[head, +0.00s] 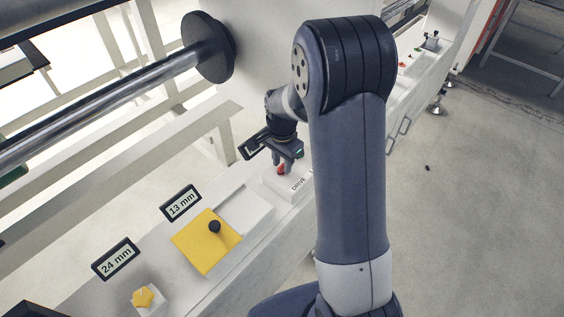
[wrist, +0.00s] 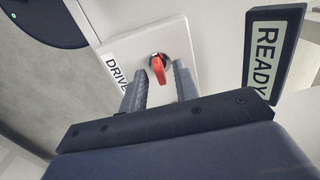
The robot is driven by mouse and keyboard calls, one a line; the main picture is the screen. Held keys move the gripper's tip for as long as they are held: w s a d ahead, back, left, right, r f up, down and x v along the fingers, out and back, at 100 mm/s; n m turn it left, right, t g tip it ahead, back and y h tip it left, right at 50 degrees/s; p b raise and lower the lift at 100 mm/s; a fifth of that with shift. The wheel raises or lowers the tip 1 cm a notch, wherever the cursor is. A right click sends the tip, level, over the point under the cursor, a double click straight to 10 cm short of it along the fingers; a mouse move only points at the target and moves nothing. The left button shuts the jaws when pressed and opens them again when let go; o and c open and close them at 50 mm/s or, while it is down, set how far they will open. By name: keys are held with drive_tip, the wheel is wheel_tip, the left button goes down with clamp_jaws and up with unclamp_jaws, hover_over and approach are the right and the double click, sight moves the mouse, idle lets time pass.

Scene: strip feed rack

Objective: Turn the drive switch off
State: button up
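In the head view the red knob (head: 281,169) shows partly below my gripper (head: 285,163). In the wrist view my gripper (wrist: 158,85) is open, with one finger on each side of the knob's lower end. I cannot tell whether the fingers touch it. A dark-framed display reading READY (wrist: 268,50) stands to the right of the switch box.
A yellow plate (head: 200,243) with a black knob (head: 214,227), a 13 mm display (head: 181,203), a 24 mm display (head: 116,259) and a yellow knob (head: 143,297) are on the rack at lower left. A metal roller (head: 110,105) crosses upper left. Floor at right is mostly clear.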

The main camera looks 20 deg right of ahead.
sight(282, 165)
wheel_tip(282, 165, up, 10)
drive_tip(key=shift+r+p, duration=0.2)
drive_tip(key=shift+p, duration=0.1)
wheel_tip(282, 165, down, 11)
drive_tip(key=shift+r+b, duration=0.15)
drive_tip(key=shift+b, duration=0.2)
idle(0.4)
idle(0.4)
